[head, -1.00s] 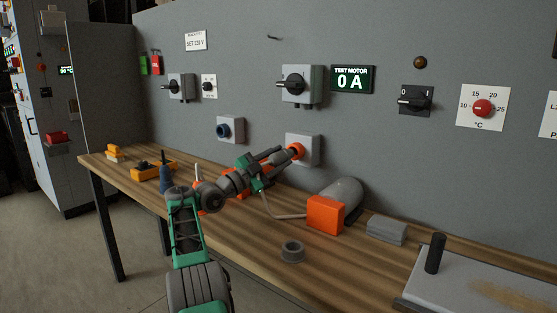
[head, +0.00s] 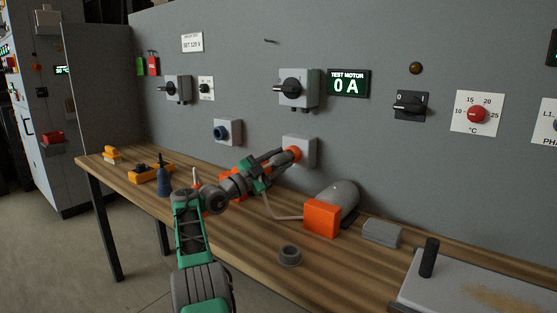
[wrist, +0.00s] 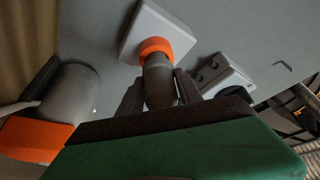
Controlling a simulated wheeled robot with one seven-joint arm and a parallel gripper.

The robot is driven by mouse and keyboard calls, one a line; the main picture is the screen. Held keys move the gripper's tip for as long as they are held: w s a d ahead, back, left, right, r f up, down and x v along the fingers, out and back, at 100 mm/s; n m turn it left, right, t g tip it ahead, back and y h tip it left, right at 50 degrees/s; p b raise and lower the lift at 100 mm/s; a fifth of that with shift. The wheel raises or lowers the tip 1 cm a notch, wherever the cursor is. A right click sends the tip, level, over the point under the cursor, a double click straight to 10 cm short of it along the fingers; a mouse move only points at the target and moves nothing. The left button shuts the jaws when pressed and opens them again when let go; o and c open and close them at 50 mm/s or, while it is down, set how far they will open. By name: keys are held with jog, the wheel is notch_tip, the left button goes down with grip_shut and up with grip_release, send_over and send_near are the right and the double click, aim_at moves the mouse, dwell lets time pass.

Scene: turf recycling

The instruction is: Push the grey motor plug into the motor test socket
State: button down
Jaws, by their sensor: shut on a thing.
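The grey motor plug (wrist: 159,82) is between the fingers of my gripper (wrist: 160,92), which is shut on it. In the wrist view the plug points at an orange ring (wrist: 167,47) on a pale square box, the motor test socket (wrist: 150,22). The plug's front end meets the orange ring, and I cannot tell how deep it sits. In the head view my gripper (head: 279,160) is at the socket box (head: 306,150) on the wall, with the orange ring (head: 292,153) at its tips. The plug is mostly hidden by the gripper there.
A grey motor with an orange box (head: 322,218) stands on the wooden bench (head: 240,225), right of my arm, with a cable running from it. A grey ring (head: 290,255) and a grey block (head: 382,233) lie nearby. A blue socket (head: 222,132) is on the wall to the left.

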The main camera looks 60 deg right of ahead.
jog(key=shift+s+d+r+p, duration=0.1)
jog(key=shift+s+d+p, duration=0.05)
jog(key=shift+d+p, duration=1)
jog(key=c, duration=0.7)
grip_release()
jog(key=shift+a, duration=0.2)
jog(key=b+v, duration=0.1)
jog(key=v, duration=0.7)
jog(key=shift+d, duration=0.1)
